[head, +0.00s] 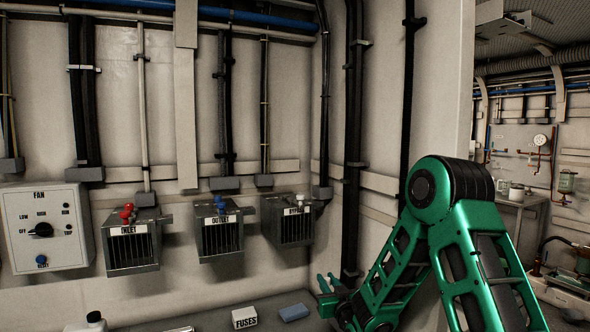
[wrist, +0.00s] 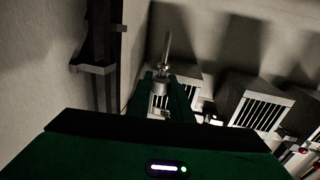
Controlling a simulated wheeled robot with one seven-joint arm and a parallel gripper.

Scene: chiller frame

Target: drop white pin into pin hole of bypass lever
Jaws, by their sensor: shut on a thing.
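The bypass box (head: 287,222) hangs on the wall at the right of a row of three, with its label and the white-topped bypass lever (head: 299,198) on top. The pin hole is too small to make out. My gripper (head: 328,283) is below and to the right of that box, apart from it. In the wrist view, my gripper (wrist: 163,98) is shut on the white pin (wrist: 160,86), whose thin metal shaft sticks out past the fingertips. I cannot make out the pin in the head view.
The outlet box (head: 219,238) with blue knobs and the inlet box (head: 133,248) with red knobs hang to the left. A fan control panel (head: 44,228) is at far left. A fuses box (head: 244,318) and a blue block (head: 294,312) lie on the surface below. A dark vertical pipe (head: 353,140) runs right of the bypass box.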

